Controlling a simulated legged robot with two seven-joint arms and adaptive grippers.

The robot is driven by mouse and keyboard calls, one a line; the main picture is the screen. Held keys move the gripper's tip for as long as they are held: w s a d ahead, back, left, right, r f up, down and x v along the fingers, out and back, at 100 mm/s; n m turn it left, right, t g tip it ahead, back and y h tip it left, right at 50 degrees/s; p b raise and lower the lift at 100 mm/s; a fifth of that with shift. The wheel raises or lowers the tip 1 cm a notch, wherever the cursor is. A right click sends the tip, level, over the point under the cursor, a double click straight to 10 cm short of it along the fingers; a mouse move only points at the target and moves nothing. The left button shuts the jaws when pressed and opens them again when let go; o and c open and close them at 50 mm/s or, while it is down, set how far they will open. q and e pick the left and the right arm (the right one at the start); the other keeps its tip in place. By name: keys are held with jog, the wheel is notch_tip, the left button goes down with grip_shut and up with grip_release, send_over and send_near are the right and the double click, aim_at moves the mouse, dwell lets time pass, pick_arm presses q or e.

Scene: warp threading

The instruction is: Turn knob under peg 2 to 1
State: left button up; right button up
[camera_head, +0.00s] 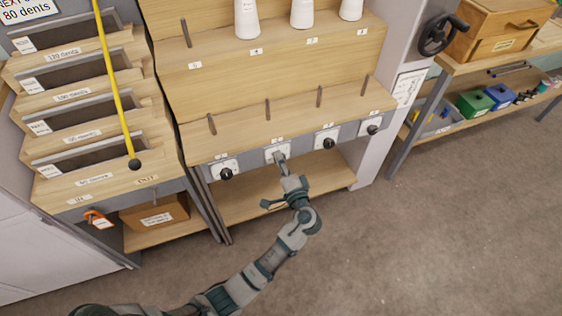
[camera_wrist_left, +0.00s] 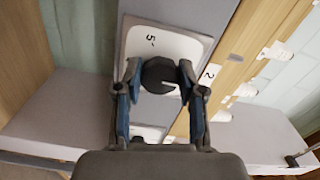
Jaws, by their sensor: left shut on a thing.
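The knob under peg 2 is black and sits on a white dial plate (camera_head: 270,155), second from the left in the row. In the left wrist view the knob (camera_wrist_left: 157,72) lies between the two fingers of my left gripper (camera_wrist_left: 160,84), which is shut on it. A white mark shows on the knob, and a "5" is printed on the dial plate (camera_wrist_left: 188,48). A "2" label is beside it. In the head view my left gripper (camera_head: 281,160) covers this knob. Peg 2 (camera_head: 267,109) stands above it. My right gripper is not in view.
Other black knobs are on the same strip: one to the left (camera_head: 226,174) and two to the right (camera_head: 327,143) (camera_head: 373,129). White cones (camera_head: 247,20) stand on the upper shelf. A yellow rod (camera_head: 115,85) with a black tip hangs at the left. The floor at the right is clear.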

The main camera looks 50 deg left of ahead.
pick_arm(q)
jog(key=o, duration=1.2)
jog(key=shift+w+d+f, duration=0.1)
jog(key=shift+w+f, duration=0.1)
jog(key=shift+f, duration=0.05)
jog(key=shift+c, duration=0.2)
jog(key=shift+r, duration=0.1)
jog(key=shift+s, duration=0.1)
jog(key=v, duration=1.2)
